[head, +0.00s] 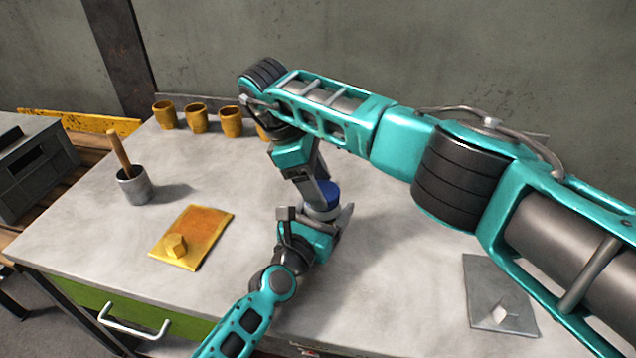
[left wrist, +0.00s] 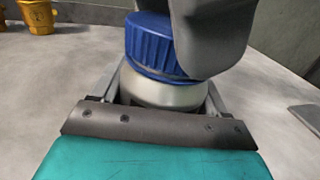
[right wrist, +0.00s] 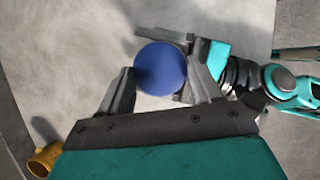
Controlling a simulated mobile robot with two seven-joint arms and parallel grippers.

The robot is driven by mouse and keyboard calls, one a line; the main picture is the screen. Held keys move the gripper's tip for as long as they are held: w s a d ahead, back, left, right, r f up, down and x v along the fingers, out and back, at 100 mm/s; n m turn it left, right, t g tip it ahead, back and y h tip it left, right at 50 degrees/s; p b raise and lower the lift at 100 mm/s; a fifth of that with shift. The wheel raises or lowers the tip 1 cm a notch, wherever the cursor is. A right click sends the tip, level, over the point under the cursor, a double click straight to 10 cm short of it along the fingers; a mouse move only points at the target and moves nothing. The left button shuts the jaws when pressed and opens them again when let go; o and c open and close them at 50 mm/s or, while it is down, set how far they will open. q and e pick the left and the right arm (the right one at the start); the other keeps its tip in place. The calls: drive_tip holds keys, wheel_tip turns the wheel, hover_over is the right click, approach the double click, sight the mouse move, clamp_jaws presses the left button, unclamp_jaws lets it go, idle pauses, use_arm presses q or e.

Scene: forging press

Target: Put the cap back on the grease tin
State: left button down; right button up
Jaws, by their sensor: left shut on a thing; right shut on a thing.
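The grease tin (head: 322,213) stands on the grey bench top, its pale metal body between the fingers of my left gripper (left wrist: 160,92), which is shut on it. The ribbed blue cap (head: 326,194) is at the top of the tin; it also shows in the left wrist view (left wrist: 152,42), looking slightly tilted, with a dark line beneath its edge. I cannot tell whether it is fully seated. My right gripper (right wrist: 162,82) comes from above and is shut on the cap, a finger on each side. One right finger hides part of the cap in the left wrist view.
Several yellow cups (head: 197,118) line the bench's back edge. A grey pot with a wooden handle (head: 134,187) and a yellow plate (head: 205,225) with a yellow nut-like piece (head: 175,246) are to the left. A grey plate (head: 485,275) lies right. My right arm spans the bench.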

drive_tip(key=m+g, duration=0.1)
drive_tip(key=m, duration=0.2)
drive_tip(key=shift+w, duration=0.1)
drive_tip(key=o, duration=1)
drive_tip(key=shift+r, duration=2.25)
drive_tip(key=shift+c, duration=0.4)
